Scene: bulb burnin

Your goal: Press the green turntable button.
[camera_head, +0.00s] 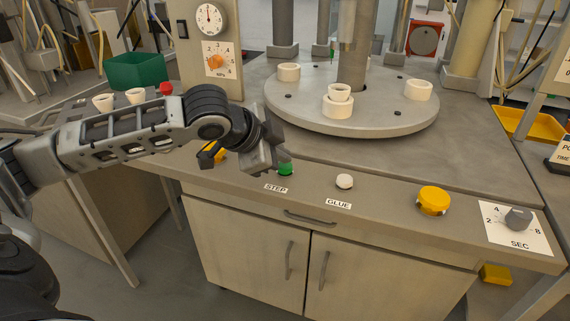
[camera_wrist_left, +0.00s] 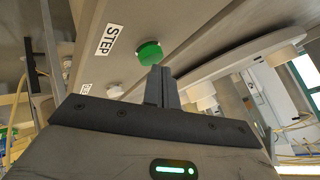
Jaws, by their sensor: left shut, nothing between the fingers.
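The green button (camera_head: 286,169) sits on the sloping front panel above the STEP label (camera_head: 276,188). My left gripper (camera_head: 272,168) is just left of and above the green button and partly covers it in the head view. In the left wrist view the green button (camera_wrist_left: 149,53) is whole, just beyond the tips of my shut fingers (camera_wrist_left: 160,75). I cannot tell whether they touch it. The round grey turntable (camera_head: 350,117) stands behind the panel and carries several cream rings. My right gripper is not in view.
A white button (camera_head: 344,181) marked GLUE, a large yellow button (camera_head: 433,200) and a SEC dial (camera_head: 517,219) lie to the right on the panel. A dial with an orange knob (camera_head: 215,62) and a gauge stand behind my left arm. A green bin (camera_head: 136,71) is at the back left.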

